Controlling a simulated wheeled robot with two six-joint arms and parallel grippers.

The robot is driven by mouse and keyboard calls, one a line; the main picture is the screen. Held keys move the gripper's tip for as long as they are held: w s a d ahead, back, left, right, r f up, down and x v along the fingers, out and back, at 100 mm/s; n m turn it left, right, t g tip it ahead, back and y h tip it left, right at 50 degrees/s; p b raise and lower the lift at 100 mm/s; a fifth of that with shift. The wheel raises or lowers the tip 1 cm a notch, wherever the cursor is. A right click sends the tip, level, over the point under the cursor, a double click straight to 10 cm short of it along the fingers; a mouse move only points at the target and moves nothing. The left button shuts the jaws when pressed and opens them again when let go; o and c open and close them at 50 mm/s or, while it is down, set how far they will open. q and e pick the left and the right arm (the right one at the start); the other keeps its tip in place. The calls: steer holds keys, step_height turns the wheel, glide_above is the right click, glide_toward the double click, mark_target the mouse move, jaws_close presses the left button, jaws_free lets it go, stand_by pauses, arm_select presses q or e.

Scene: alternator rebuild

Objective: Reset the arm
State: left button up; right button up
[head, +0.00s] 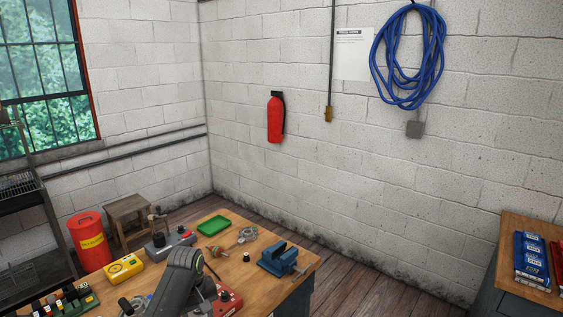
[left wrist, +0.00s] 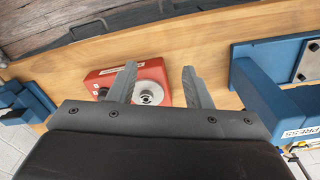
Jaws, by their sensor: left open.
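My left gripper (left wrist: 159,72) is open in the left wrist view, its two grey fingers apart with nothing between them. Beyond the fingers lies a red box (left wrist: 100,84) with a round metal fitting on its face; the fingers overlap it in the picture, and I cannot tell how far above it they are. In the head view a dark grey arm link of mine rises over the front of the workbench (head: 150,284) and partly covers a red box (head: 229,304). The gripper's fingertips cannot be made out there. My right gripper is not in view.
A blue vise (head: 280,260) sits at the bench's right edge. A green tray (head: 213,226), a yellow meter (head: 124,269) and small parts stand around. A blue press (left wrist: 262,92) is at right in the wrist view. A red bin (head: 88,240) stands beyond the bench.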

arm_select(q)
steer(key=s+a+f+m+t, duration=0.1)
steer(key=s+a+f+m, duration=0.3)
steer(key=s, duration=0.6)
steer(key=s+a+f+n+t, duration=0.15)
steer(key=s+f, duration=0.35)
steer(key=s, duration=0.5)
steer(key=s+a+r+m+y, duration=0.1)
steer(key=s+a+r+m, duration=0.15)
steer(key=s, duration=0.85)
steer(key=s+a+r+m+y, duration=0.1)
steer(key=s+r, duration=0.3)
steer(key=s, duration=0.6)
step_height(320, 180, down, 34)
steer(key=a+b, duration=0.1)
steer(key=b, duration=0.7)
steer(key=s+f+g+b, duration=0.1)
steer(key=s+f+b, duration=0.2)
steer(key=s+f, duration=0.4)
steer(key=s+d+f+g+h+b, duration=0.1)
steer(key=s+f+b, duration=0.2)
steer(key=s+f, duration=0.5)
step_height(320, 180, down, 6)
steer(key=shift+f+b, duration=0.15)
steer(key=shift+b, duration=0.15)
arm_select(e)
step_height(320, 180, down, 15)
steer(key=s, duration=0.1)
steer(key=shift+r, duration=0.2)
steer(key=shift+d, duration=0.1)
